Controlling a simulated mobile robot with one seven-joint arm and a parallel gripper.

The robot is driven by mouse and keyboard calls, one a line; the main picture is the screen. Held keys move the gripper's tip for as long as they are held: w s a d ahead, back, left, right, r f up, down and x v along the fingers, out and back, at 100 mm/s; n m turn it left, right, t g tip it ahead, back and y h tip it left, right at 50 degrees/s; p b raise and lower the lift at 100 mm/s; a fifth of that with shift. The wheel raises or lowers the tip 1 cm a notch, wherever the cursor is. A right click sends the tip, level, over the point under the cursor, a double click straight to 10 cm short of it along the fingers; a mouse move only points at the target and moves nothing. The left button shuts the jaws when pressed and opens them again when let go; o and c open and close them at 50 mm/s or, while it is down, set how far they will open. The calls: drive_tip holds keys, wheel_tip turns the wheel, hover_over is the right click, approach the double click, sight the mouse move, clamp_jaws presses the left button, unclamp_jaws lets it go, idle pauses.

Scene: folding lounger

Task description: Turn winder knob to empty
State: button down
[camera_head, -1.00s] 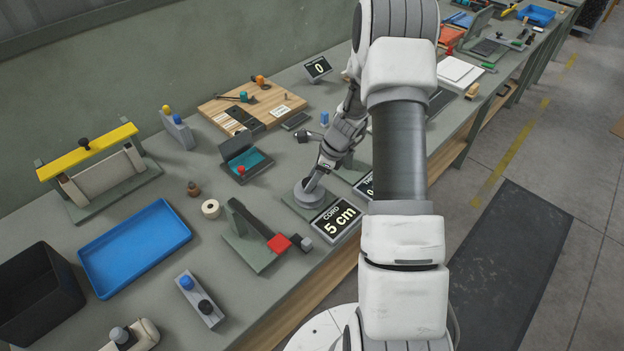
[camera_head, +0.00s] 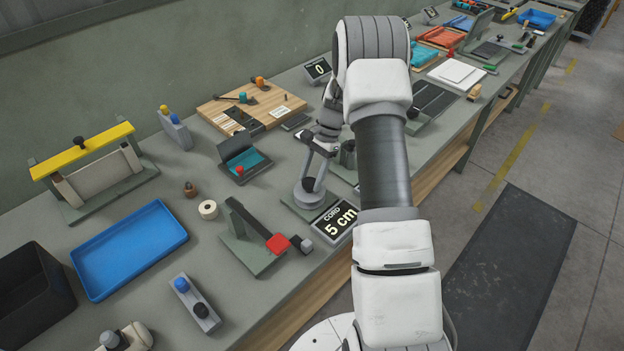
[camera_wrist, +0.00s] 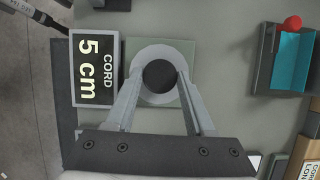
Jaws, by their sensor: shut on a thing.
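The winder is a light grey round body (camera_head: 301,198) on a green base plate at the bench's front edge. In the wrist view its dark round knob (camera_wrist: 158,76) sits inside a grey ring. The CORD display (camera_head: 336,218) beside it reads "5 cm"; it also shows in the wrist view (camera_wrist: 96,68). My gripper (camera_head: 308,185) comes down onto the winder from above. In the wrist view my gripper (camera_wrist: 159,80) has its two fingers on either side of the knob, closed on it. The fingertips partly cover the ring.
A lever device with a red block (camera_head: 278,243) stands just left of the winder. A small case with a teal inside and red knob (camera_head: 240,169) lies behind it. A blue tray (camera_head: 130,250) is farther left. My arm hides part of the bench to the right.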

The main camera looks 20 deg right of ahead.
drive_tip(key=n, duration=0.2)
drive_tip(key=n+g+h+b, duration=0.1)
drive_tip(key=n, duration=0.1)
drive_tip(key=shift+w+a+n, duration=0.1)
drive_tip(key=shift+w+n, duration=0.1)
drive_tip(key=shift+n, duration=0.1)
drive_tip(key=shift+a+n+g+h+b, duration=0.1)
drive_tip(key=shift+n+g+h+b, duration=0.5)
drive_tip(key=shift+n, duration=1.7)
drive_tip(key=shift+c, duration=1.4)
unclamp_jaws()
drive_tip(key=p+v, duration=0.1)
drive_tip(key=v, duration=1.6)
drive_tip(key=shift+w+a, duration=0.2)
drive_tip(key=shift+w, duration=0.2)
